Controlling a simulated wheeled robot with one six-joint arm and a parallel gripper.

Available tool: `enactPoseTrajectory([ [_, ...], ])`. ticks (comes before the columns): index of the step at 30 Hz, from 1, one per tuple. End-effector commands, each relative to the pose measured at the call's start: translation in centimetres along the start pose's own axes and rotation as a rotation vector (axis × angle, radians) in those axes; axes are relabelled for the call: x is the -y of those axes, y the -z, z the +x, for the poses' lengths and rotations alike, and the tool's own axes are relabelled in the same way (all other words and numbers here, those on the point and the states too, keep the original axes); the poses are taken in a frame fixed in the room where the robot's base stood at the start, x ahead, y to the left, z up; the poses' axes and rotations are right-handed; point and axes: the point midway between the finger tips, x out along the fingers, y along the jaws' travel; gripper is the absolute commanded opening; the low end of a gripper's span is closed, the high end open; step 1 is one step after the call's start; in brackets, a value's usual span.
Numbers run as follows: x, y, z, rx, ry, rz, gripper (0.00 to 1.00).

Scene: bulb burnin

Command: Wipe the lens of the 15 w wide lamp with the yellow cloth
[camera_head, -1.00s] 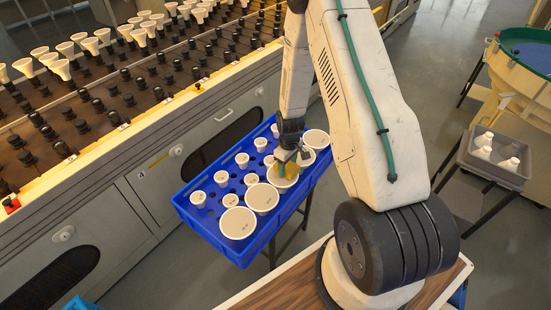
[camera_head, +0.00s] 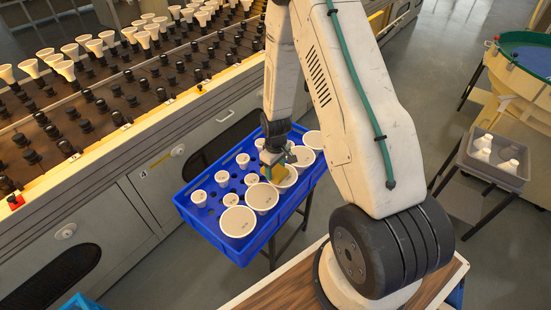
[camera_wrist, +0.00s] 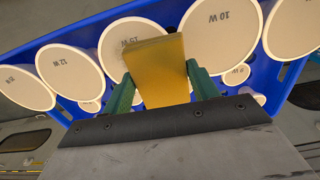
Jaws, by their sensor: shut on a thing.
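My gripper (camera_wrist: 163,84) is shut on the yellow cloth (camera_wrist: 160,62), which looks like a thick folded pad between its green fingers. In the wrist view the cloth overlaps the white round lens of a lamp (camera_wrist: 116,50) whose label seems to read 15 W, partly covered. I cannot tell whether the cloth touches the lens. In the head view my gripper (camera_head: 274,172) and the cloth (camera_head: 258,185) are over the row of wide lamps in the blue tray, beside a wide lamp lens (camera_head: 288,179).
The blue tray (camera_head: 237,257) also holds small lamps and other wide ones, including a 12 W lamp (camera_wrist: 68,72) and a 10 W lamp (camera_wrist: 220,32). A long rack (camera_head: 110,150) stands left.

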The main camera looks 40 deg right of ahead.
Motion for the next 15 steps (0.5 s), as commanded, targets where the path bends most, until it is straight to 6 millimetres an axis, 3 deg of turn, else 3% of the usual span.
enactPoseTrajectory([
  [15, 0.5, 0.2, -4.6, 0.000, 0.000, -0.008, 0.38],
])
